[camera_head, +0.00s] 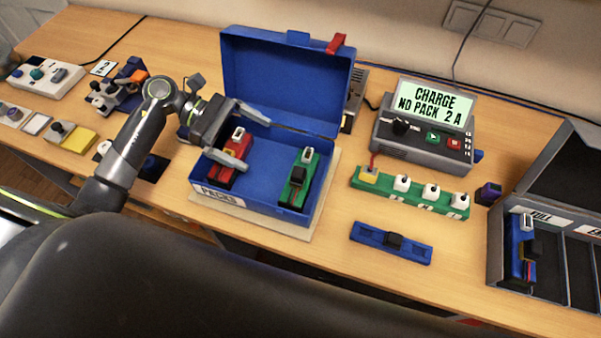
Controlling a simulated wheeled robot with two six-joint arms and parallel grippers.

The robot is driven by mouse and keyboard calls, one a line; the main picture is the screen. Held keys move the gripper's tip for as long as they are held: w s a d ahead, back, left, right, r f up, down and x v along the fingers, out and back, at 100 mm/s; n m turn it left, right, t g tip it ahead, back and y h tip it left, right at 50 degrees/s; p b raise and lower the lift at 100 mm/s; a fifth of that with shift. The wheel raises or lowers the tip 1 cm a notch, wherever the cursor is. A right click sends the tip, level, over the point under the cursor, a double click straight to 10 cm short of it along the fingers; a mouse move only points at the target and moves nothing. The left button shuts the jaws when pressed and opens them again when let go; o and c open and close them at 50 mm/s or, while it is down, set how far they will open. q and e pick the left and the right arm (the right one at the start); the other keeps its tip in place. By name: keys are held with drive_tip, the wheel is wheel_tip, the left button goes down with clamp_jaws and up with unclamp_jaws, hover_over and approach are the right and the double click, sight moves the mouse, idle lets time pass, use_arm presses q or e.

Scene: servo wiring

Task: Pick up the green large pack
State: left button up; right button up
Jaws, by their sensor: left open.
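A green pack (291,196) with a black middle part and a pale connector on top stands in the right part of the open blue box (262,205) labelled PACKS. A red pack (222,177) stands in the left part of the same box. My left gripper (257,144) reaches in from the left over the box. Its fingers are spread apart with nothing between them, near and above the red pack and left of the green pack. The gripper hides part of the box interior. My right gripper does not show.
The box's raised lid (285,75) stands behind the gripper. A grey charger (422,140) reads "CHARGE NO PACK 2 A". A green strip with white plugs (411,196), a blue holder (391,244) and a grey bin (494,262) holding a blue pack are to the right.

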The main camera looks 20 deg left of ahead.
sight(314, 172)
use_arm(q)
drive_tip(key=p+x, duration=0.1)
drive_tip(key=x, duration=0.2)
drive_tip(key=shift+d, duration=0.35)
drive_tip(key=shift+d+f+p, duration=0.25)
drive_tip(key=shift+d+p, duration=0.1)
drive_tip(key=shift+d, duration=0.15)
drive_tip(key=shift+d+f+p, duration=0.1)
drive_tip(key=shift+d+p, duration=0.25)
drive_tip(key=shift+p, duration=0.05)
drive_tip(key=p+x, duration=0.2)
drive_tip(key=x, duration=0.2)
drive_tip(key=shift+w+p, duration=0.1)
drive_tip(key=shift+p, duration=0.2)
drive_tip(key=shift+d+f, duration=0.25)
drive_tip(key=shift+d, duration=0.05)
drive_tip(key=c, duration=1.7)
